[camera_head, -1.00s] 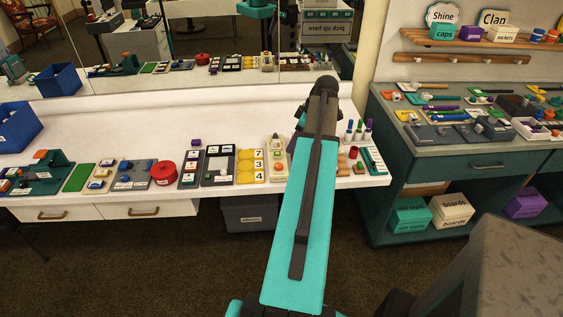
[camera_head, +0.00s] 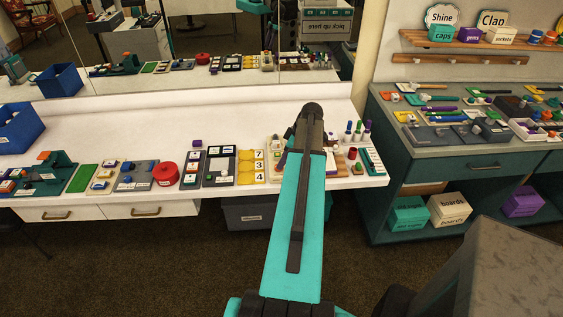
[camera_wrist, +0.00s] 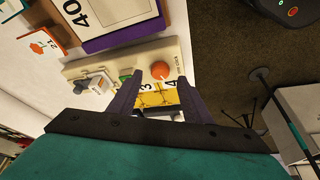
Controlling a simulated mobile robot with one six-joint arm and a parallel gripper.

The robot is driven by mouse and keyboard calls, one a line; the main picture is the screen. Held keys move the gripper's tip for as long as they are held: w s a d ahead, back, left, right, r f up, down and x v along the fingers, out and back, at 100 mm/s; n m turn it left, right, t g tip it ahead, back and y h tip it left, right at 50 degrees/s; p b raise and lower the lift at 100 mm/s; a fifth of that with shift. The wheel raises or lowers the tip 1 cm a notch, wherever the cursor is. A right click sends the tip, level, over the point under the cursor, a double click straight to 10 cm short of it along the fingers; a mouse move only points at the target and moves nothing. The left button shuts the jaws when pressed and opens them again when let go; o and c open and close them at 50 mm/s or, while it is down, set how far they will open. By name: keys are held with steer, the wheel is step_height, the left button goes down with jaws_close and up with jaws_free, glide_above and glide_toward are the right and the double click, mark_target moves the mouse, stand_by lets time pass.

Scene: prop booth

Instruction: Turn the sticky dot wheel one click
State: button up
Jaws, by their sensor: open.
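In the wrist view this panel (camera_wrist: 158,98) shows between my fingers, with 3 and 4 legible. Which part is the sticky dot wheel I cannot tell. My gripper (camera_wrist: 158,82) is open and empty; its fingers appear over the panel, but contact is unclear. A cream board with an orange knob (camera_wrist: 160,70) lies just beyond the fingertips. In the head view my arm hides the gripper and part of the cream board.
A dark panel (camera_head: 219,167) and a red round object (camera_head: 166,173) lie left of the yellow panel. Upright markers (camera_head: 357,131) stand to the right. A purple-edged card with 40 (camera_wrist: 113,20) shows in the wrist view. The counter's back strip is clear.

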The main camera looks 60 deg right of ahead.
steer(key=shift+p+x, duration=0.5)
steer(key=shift+x, duration=1.2)
steer(key=c, duration=1.1)
steer(key=shift+o, duration=0.2)
steer(key=shift+s+f+m+b, duration=0.1)
steer(key=shift+m+b, duration=0.2)
steer(key=shift+b, duration=0.15)
steer(key=shift+a+m+h+b, duration=0.15)
steer(key=shift+m+h+b, duration=0.25)
steer(key=shift+m+b, duration=0.4)
steer(key=shift+m+h+b, duration=0.5)
steer(key=shift+m+b, duration=0.5)
steer(key=shift+m, duration=0.1)
